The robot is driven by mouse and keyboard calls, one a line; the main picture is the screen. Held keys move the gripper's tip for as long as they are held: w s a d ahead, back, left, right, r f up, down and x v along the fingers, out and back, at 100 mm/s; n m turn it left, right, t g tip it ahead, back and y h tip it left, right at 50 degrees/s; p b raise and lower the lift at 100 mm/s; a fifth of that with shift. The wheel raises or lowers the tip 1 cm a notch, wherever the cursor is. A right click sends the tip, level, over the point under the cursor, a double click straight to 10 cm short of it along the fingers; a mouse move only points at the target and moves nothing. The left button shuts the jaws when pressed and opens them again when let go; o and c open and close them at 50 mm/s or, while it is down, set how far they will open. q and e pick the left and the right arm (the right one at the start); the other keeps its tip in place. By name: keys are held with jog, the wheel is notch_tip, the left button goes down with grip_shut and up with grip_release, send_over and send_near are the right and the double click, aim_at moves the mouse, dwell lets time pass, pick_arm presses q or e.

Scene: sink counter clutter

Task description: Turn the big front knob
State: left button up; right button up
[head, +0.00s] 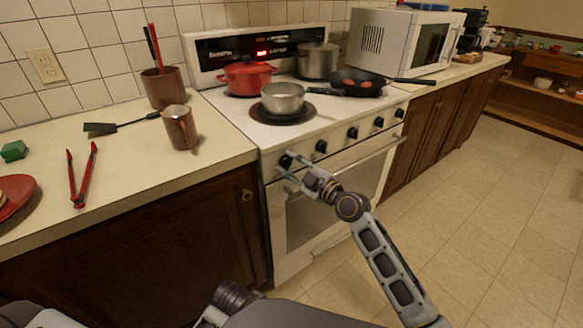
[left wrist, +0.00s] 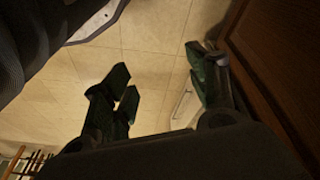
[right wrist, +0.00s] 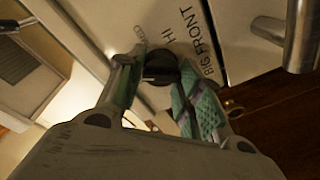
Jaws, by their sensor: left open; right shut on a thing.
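The big front knob (right wrist: 160,68) is a black dial on the stove's white front panel, with "BIG FRONT" and "HI" lettered beside it in the right wrist view. In the head view it is the leftmost knob (head: 285,161) of the row. My right gripper (head: 288,168) is at this knob, its fingers on either side of it. In the right wrist view the right gripper (right wrist: 158,85) is shut on the knob. My left gripper (left wrist: 165,85) is open and empty, low over the floor beside the cabinet. The left fingers do not show in the head view.
The white stove (head: 300,130) carries a red pot (head: 246,78), a small saucepan (head: 283,98), a grey pot (head: 318,62) and a black pan (head: 357,84). The oven handle (head: 365,153) runs below the knobs. A copper mug (head: 180,128) stands on the left counter.

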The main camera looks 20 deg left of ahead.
jog(key=shift+m+b, duration=0.55)
jog(key=shift+m, duration=0.25)
jog(key=shift+m+b, duration=0.45)
jog(key=shift+m, duration=0.55)
jog(key=shift+m+t, duration=0.3)
jog(key=shift+m, duration=0.7)
jog(key=shift+m+b, duration=0.3)
jog(key=shift+m, duration=1.2)
jog(key=shift+w+m+t, duration=0.1)
jog(key=shift+m+t, duration=0.3)
jog(key=shift+m, duration=0.8)
pick_arm(q)
jog(key=shift+t, duration=0.4)
jog(key=r, duration=0.4)
jog(key=shift+d, duration=0.25)
pick_arm(e)
jog(key=shift+d+m, duration=0.1)
jog(key=shift+m, duration=0.3)
pick_arm(q)
jog(key=shift+w, duration=0.1)
jog(key=shift+f, duration=0.1)
